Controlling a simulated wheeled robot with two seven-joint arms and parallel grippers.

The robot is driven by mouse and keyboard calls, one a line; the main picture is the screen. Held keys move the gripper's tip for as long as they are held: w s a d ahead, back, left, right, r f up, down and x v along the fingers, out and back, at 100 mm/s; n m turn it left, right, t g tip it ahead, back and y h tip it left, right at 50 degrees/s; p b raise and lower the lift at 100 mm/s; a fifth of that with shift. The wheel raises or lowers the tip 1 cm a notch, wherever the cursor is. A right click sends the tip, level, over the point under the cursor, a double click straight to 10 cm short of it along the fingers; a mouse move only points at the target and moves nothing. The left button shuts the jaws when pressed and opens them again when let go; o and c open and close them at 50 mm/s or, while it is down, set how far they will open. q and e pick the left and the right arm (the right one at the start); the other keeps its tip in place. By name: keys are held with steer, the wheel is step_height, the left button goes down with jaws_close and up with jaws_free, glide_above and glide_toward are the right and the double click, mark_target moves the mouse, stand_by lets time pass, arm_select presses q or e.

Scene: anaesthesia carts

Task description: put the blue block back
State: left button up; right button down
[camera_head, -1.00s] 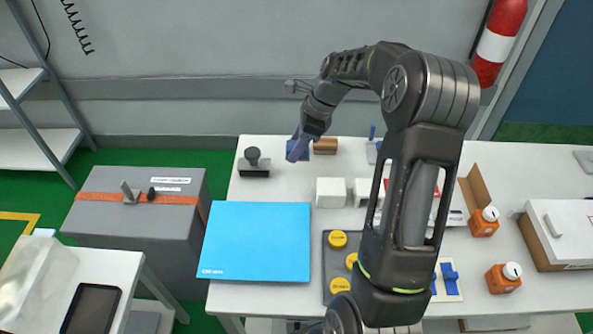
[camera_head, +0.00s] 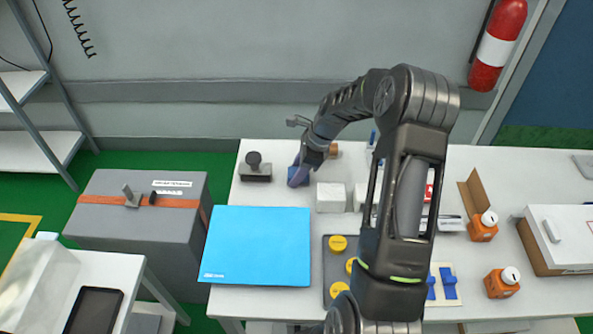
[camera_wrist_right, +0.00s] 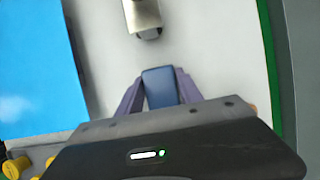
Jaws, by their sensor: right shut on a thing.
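The blue block (camera_wrist_right: 159,87) is between the two purple fingers of my right gripper (camera_wrist_right: 160,92) in the right wrist view. In the head view my right gripper (camera_head: 299,178) is at the back left of the white table, shut on the blue block (camera_head: 306,172), which is partly hidden by the fingers. I cannot tell whether the block touches the table. My left gripper is not in view.
A black-knobbed grey object (camera_head: 255,170) stands just left of my right gripper. A blue sheet (camera_head: 256,245) lies in front, and a white block (camera_head: 331,197) stands to the right. Bare tabletop lies around the gripper. Orange bottles (camera_head: 502,281) stand farther right.

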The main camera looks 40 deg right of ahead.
steer(key=shift+f, duration=0.1)
steer(key=c, duration=0.8)
jaws_free()
steer(key=shift+o, duration=0.2)
steer(key=b+v, duration=0.1)
steer(key=v, duration=1.1)
steer(key=shift+a, duration=0.15)
